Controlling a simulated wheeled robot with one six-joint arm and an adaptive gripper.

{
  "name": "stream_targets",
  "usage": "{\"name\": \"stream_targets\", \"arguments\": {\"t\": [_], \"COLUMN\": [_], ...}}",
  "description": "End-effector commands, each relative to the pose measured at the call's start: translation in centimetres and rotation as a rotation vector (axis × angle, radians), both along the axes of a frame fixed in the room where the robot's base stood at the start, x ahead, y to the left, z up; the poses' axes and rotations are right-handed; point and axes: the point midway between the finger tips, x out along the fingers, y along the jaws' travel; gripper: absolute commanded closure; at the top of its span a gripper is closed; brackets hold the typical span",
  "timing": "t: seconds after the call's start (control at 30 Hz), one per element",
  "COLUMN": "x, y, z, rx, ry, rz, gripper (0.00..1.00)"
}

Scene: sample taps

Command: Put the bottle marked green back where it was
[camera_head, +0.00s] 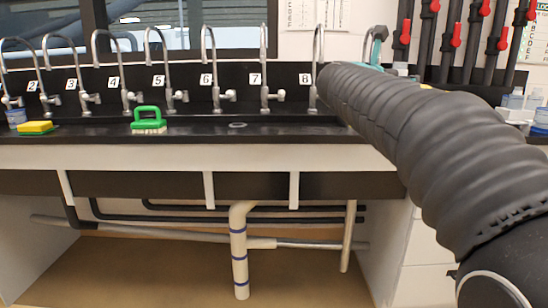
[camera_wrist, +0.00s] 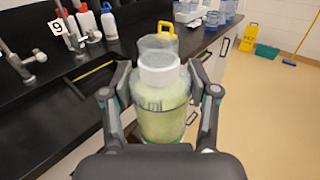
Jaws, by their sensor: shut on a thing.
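In the wrist view my gripper (camera_wrist: 162,80) is shut on a clear bottle (camera_wrist: 163,118) with a white cap and pale green-yellow contents. The bottle looks upright between the two fingers, with dark markings on its front. A strip of green shows at its lower edge, partly hidden by my gripper. The black counter (camera_wrist: 85,100) lies behind and to the left of it. I cannot tell how high the bottle is above the counter. In the head view my arm hides the bottle and most of my gripper.
A clear container (camera_wrist: 158,44) and a yellow object (camera_wrist: 167,28) show behind the bottle. Several small bottles (camera_wrist: 90,22) stand near tap 9 (camera_wrist: 22,62). Clear containers (camera_wrist: 213,18) stand farther along.

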Motion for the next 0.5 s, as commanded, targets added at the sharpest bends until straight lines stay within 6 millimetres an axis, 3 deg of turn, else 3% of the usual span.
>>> {"name": "stream_targets", "arguments": {"t": [0.27,0.5], "x": [-0.2,0.9], "y": [-0.7,0.1], "z": [-4.9,-10.9], "rx": [-0.002,-0.002], "ry": [0.007,0.01], "rz": [-0.066,-0.037], "gripper": [0.93,0.93]}}
